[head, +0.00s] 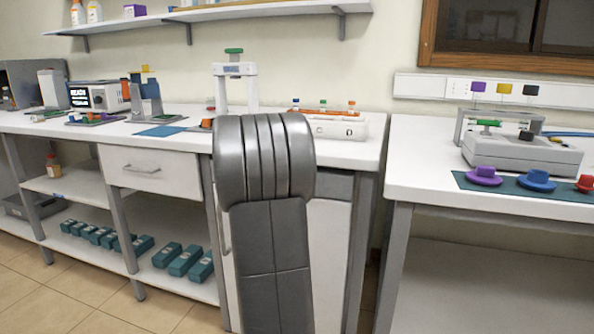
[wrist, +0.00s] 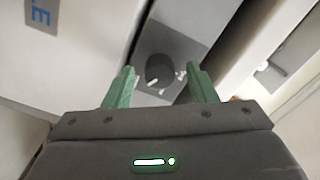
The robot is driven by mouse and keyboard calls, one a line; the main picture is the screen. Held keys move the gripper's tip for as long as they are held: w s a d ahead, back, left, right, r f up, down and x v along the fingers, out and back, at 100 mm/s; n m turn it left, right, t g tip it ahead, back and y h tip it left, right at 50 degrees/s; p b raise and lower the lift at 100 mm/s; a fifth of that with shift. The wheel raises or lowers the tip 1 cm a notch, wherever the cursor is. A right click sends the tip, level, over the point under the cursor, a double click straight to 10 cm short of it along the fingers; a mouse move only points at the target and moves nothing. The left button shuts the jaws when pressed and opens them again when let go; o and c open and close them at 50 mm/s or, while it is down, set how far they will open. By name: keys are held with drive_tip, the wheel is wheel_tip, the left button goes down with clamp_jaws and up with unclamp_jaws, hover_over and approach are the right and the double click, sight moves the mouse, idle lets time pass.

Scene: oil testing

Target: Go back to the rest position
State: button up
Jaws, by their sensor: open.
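My gripper (wrist: 162,80) shows in the wrist view, with two green fingers spread apart and nothing held between them. A dark round knob-like thing (wrist: 158,68) on a grey panel (wrist: 182,42) appears beyond and between the fingertips; I cannot tell how far away it is. In the head view my grey arm stands upright in the middle, and the gripper itself is hidden from there.
Behind my arm is a white bench (head: 385,140) with instruments, including a white stand (head: 235,70) with a green top. A right-hand bench (head: 420,185) bears a grey-white device (head: 520,152) and coloured knobs (head: 537,181). Tiled floor (head: 70,300) is clear at lower left.

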drive_tip(key=p+v, duration=0.3)
drive_tip(key=v, duration=1.1)
drive_tip(key=w+d+n+p, duration=0.4)
drive_tip(key=w+n+p, duration=0.4)
drive_tip(key=w+n, duration=0.45)
drive_tip(key=v, duration=0.8)
drive_tip(key=shift+s, duration=0.3)
drive_tip(key=shift+r+m, duration=0.1)
drive_tip(key=shift+m, duration=0.15)
